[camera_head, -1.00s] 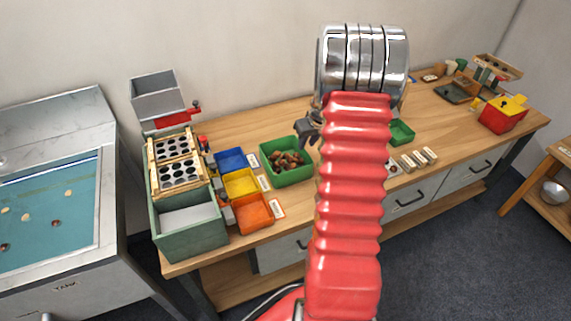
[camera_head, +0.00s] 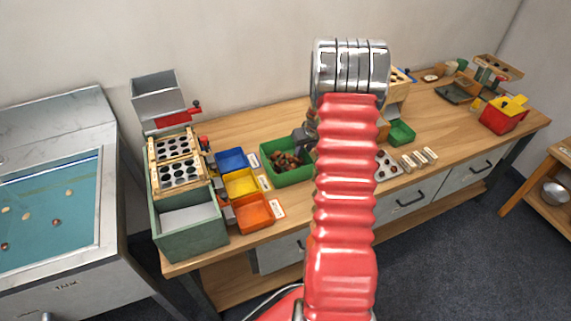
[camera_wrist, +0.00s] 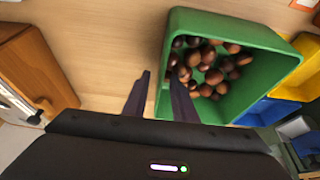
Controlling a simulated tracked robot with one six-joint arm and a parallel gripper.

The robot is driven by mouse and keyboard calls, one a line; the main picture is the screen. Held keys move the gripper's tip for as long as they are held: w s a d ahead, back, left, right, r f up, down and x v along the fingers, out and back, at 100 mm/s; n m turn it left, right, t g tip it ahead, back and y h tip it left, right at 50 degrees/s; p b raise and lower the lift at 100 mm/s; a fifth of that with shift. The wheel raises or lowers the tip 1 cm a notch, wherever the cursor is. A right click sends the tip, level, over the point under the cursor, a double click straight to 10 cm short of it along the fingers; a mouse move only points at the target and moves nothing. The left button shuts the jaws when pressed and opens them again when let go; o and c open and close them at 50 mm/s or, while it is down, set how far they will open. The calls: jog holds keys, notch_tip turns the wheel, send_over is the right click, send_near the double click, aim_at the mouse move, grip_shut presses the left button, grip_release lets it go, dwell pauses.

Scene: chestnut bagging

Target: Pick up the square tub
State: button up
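A green square-shaped tub (camera_head: 290,179) holding brown chestnuts stands on the bench. In the wrist view the tub (camera_wrist: 258,38) fills the upper right, with the chestnuts (camera_wrist: 208,65) heaped inside. My gripper (camera_wrist: 159,77) is open, with one finger on the outer side of the tub's near-left wall and the other on the inner side; I cannot tell whether either touches it. In the head view my gripper (camera_head: 304,137) is at the tub's right edge, partly hidden by my arm. A smaller green tub (camera_head: 401,134) stands farther right.
Blue (camera_head: 231,159), yellow (camera_head: 240,183) and orange (camera_head: 254,213) bins stand left of the tub. A wooden stand (camera_wrist: 42,62) is at the wrist view's left. A tray with round holes (camera_head: 386,165) lies right of my arm. Bare bench shows behind the tub.

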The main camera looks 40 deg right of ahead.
aim_at(300, 157)
jog(key=shift+x, duration=1.7)
grip_shut()
jog(key=shift+r, duration=0.1)
